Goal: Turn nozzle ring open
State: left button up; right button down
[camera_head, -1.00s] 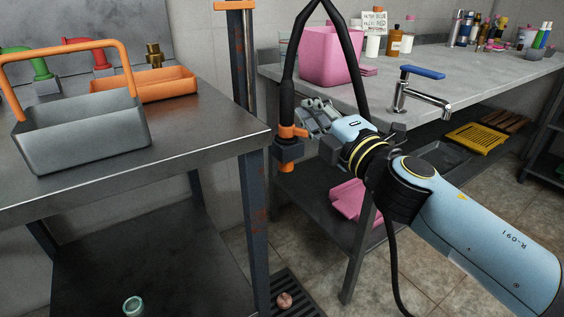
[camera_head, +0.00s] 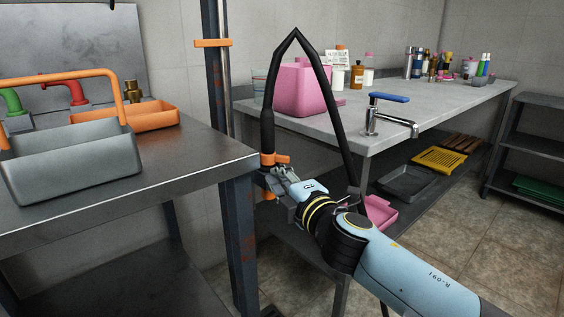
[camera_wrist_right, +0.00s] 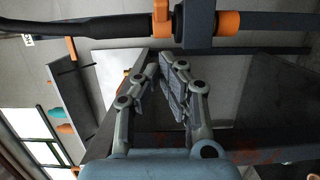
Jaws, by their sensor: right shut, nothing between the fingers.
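The hose's spray nozzle hangs upright on the black hose (camera_head: 267,132), with an orange part (camera_head: 276,159) just above my right gripper (camera_head: 272,180) in the head view. In the right wrist view the nozzle lies across the top, with an orange ring (camera_wrist_right: 162,20), a dark grey body (camera_wrist_right: 195,22) and an orange end (camera_wrist_right: 228,22). My right gripper (camera_wrist_right: 161,66) is shut and empty there, its fingertips just below the nozzle. The gripper hides part of the nozzle in the head view. I cannot tell how far the ring is turned. My left gripper is not in view.
A steel table (camera_head: 190,163) with a grey caddy (camera_head: 75,168) and an orange tray (camera_head: 150,117) stands left. A counter (camera_head: 350,125) with a pink bin (camera_head: 303,90) and a tap (camera_head: 390,118) stands behind my arm. A post (camera_head: 213,75) rises behind the hose.

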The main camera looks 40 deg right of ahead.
aim_at(274, 159)
jog(key=w+d, duration=0.2)
jog(key=w, duration=0.1)
jog(key=shift+w+d+f, duration=0.1)
jog(key=shift+w+d, duration=0.05)
jog(key=shift+d, duration=0.1)
jog(key=shift+w+d, duration=0.35)
jog(key=shift+d, duration=0.15)
jog(key=shift+d+y+b, duration=0.15)
jog(key=shift+y+b, duration=0.25)
jog(key=shift+b, duration=0.1)
jog(key=shift+d+n, duration=0.1)
jog(key=shift+n, duration=0.2)
